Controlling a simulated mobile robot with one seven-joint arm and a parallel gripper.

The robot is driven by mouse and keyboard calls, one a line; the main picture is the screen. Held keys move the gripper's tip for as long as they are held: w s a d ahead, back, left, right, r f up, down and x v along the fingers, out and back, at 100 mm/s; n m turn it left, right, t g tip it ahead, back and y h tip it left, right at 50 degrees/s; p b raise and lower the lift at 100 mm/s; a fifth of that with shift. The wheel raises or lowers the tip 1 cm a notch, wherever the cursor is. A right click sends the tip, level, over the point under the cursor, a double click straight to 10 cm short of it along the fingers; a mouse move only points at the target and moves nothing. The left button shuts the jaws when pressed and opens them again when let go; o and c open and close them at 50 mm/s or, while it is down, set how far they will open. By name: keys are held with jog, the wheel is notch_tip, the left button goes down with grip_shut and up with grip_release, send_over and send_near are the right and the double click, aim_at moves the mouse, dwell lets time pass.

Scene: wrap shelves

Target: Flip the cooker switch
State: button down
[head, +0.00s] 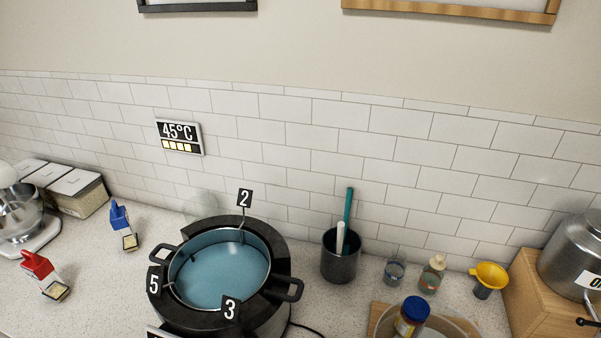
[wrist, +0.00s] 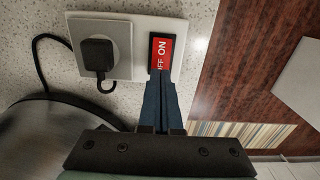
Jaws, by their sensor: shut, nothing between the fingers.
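The switch (wrist: 168,48) in the wrist view is a red rectangle in a black frame, marked ON and OFF, on a pale plate. My gripper (wrist: 161,76) is shut and empty, its dark blue fingers together. The fingertips overlap the lower end of the switch, covering part of the OFF marking; I cannot tell whether they touch it. The cooker (head: 272,322) in the head view is a dark round unit holding a pot (head: 220,273) of blue liquid, with labels 2, 3 and 5. My gripper is outside the head view.
A black plug (wrist: 98,54) with a cable sits beside the switch. A wall display (head: 180,137) reads 45°C.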

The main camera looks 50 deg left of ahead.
jog(key=shift+f+b, duration=0.65)
jog(key=shift+f, duration=0.35)
dwell(0.6)
notch_tip(320, 180, up, 7)
jog(key=p, duration=0.7)
jog(key=shift+r+p, duration=0.1)
jog(key=shift+p, duration=0.2)
dwell(0.3)
